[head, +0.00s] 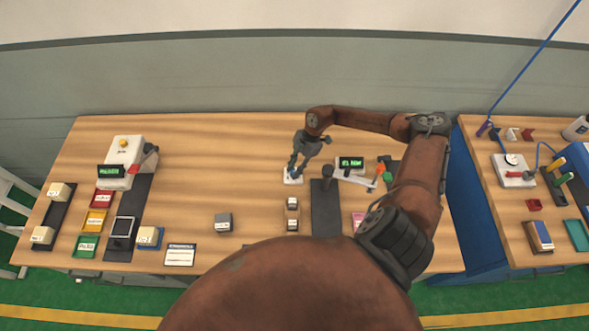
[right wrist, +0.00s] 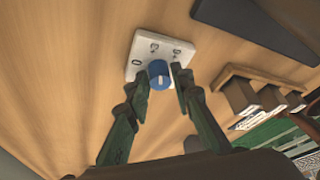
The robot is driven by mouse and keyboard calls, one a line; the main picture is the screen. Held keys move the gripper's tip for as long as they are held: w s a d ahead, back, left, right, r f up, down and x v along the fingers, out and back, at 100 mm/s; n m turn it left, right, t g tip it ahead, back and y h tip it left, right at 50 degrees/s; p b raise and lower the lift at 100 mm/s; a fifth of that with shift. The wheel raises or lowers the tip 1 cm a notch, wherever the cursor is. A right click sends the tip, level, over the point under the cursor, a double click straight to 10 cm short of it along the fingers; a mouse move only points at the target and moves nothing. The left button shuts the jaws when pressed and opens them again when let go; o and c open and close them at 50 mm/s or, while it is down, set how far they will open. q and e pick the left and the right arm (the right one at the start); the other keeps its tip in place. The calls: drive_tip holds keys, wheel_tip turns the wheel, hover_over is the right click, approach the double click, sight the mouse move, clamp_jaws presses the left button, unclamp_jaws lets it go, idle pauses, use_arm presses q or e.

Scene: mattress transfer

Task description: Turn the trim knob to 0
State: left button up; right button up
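The trim knob is a round blue knob (right wrist: 158,70) on a small white plate (right wrist: 146,43) with printed marks, one of them a 0 at the plate's left. A pale mark shows on the knob's near side; which printed mark it points at I cannot tell. In the head view the white plate (head: 290,180) lies on the table below my right gripper (head: 297,166), which partly hides it. My left gripper is not in view.
Right of the plate stand a dark post (head: 325,196) and a green-lit display (head: 350,163). Small grey-white blocks (head: 292,213) lie nearer.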

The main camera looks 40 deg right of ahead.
clamp_jaws()
drive_tip(key=n, duration=0.2)
drive_tip(key=n+g+b, duration=0.1)
drive_tip(key=shift+w+n, duration=0.2)
drive_tip(key=shift+n, duration=0.2)
drive_tip(key=n, duration=0.1)
drive_tip(key=n+g+b, duration=0.1)
drive_tip(key=n, duration=0.1)
drive_tip(key=shift+w+n+g+h, duration=0.1)
drive_tip(key=shift+n+g+h, duration=0.2)
drive_tip(key=n+b, duration=0.1)
drive_tip(key=n, duration=0.1)
drive_tip(key=n+g+h+b, duration=0.1)
drive_tip(key=n, duration=0.2)
drive_tip(key=shift+a+n+g+h, duration=0.15)
drive_tip(key=shift+n+g+h, duration=0.15)
drive_tip(key=shift+o, duration=2.4)
unclamp_jaws()
